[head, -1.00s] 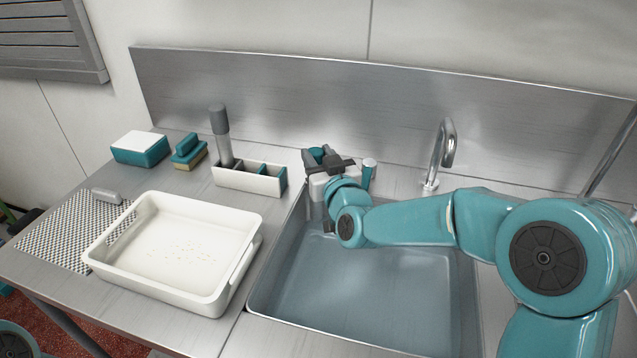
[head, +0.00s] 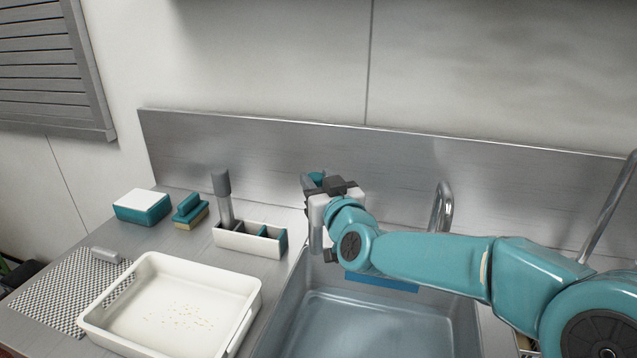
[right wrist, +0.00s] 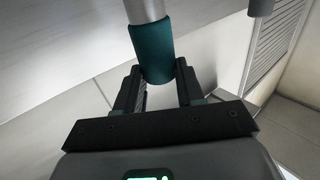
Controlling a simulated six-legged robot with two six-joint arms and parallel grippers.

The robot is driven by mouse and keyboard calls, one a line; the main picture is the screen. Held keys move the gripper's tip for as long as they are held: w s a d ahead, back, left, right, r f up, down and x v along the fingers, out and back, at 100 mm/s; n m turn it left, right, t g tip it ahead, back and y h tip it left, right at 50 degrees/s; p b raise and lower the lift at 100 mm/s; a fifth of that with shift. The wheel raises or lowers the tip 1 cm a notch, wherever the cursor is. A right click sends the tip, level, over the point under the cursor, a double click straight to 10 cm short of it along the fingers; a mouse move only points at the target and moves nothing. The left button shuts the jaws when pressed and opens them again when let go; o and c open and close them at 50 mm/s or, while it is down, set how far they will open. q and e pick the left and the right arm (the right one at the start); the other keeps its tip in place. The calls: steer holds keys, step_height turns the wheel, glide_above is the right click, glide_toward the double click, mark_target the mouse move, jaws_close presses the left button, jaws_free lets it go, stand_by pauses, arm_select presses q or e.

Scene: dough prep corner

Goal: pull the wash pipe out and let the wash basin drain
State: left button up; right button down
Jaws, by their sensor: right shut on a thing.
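The wash pipe (right wrist: 153,48), a teal grip on a pale grey tube, stands between the fingers of my right gripper (right wrist: 160,88) in the right wrist view. The gripper is shut on the teal grip. In the head view this gripper (head: 318,183) is above the back left corner of the wash basin (head: 284,325), in front of the steel backsplash. The basin holds bluish, clear water. My right forearm covers its back part, and the lower picture edge cuts off its front. The pipe's lower end and the drain are hidden. My left gripper is out of view.
A steel tap (head: 442,208) stands behind my right forearm. Left of the basin are a white tray (head: 249,295), a divided caddy (head: 232,236) with an upright grey-handled tool, a sponge block (head: 190,212), and a teal-and-white box (head: 142,207). The backsplash (head: 270,155) closes the back.

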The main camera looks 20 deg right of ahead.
steer(key=shift+r+p, duration=0.65)
steer(key=shift+r, duration=0.35)
step_height(320, 180, up, 7)
steer(key=p, duration=0.5)
steer(key=shift+f, duration=0.25)
stand_by(0.6)
